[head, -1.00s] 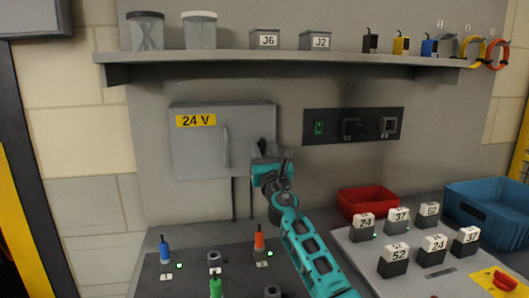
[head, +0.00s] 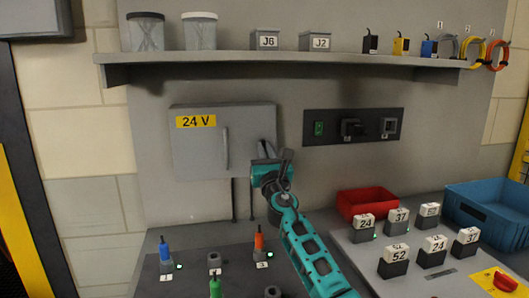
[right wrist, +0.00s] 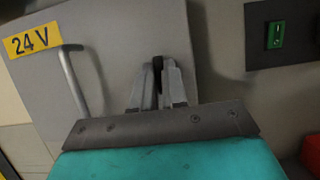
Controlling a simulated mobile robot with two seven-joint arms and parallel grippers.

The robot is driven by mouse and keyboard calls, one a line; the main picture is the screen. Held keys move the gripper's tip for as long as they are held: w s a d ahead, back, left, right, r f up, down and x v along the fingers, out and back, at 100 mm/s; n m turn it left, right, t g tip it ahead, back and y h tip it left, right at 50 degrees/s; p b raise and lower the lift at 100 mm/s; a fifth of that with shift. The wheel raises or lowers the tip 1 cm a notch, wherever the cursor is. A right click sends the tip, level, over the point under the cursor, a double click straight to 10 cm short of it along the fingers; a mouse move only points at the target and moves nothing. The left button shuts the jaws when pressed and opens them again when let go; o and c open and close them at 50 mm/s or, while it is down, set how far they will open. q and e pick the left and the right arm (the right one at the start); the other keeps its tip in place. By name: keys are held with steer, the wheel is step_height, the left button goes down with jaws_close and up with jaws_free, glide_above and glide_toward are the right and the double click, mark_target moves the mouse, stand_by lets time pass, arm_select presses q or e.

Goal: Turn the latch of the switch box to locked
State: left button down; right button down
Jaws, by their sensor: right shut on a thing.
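The switch box (head: 200,155) is a grey wall cabinet with a yellow 24 V label and a vertical bar handle; its door is closed. My right gripper (head: 266,147) is at the right side of the door, with its arm coming up from below. In the right wrist view my right gripper (right wrist: 158,75) is shut on the dark latch (right wrist: 157,63), which shows as a narrow piece between the fingertips. The fingers hide most of the latch, so its exact angle is hard to tell. The left gripper is not in view.
A shelf (head: 290,58) with jars and small boxes runs above the switch box. A socket panel (head: 353,126) is to its right. Below are a red bin (head: 366,202), a blue bin (head: 488,208), and several numbered blocks and coloured plugs on the bench.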

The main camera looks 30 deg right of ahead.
steer(key=shift+m, duration=0.6)
steer(key=m+g+h, duration=0.1)
steer(key=m+g, duration=0.1)
steer(key=m, duration=0.5)
steer(key=m+g+h, duration=0.2)
steer(key=m, duration=0.5)
steer(key=m+g+h, duration=0.2)
steer(key=m+g, duration=0.1)
steer(key=m, duration=0.4)
steer(key=shift+a+r, duration=0.25)
steer(key=shift+r, duration=0.05)
steer(key=shift+p, duration=0.35)
steer(key=c, duration=1.2)
jaws_free()
steer(key=shift+o, duration=0.2)
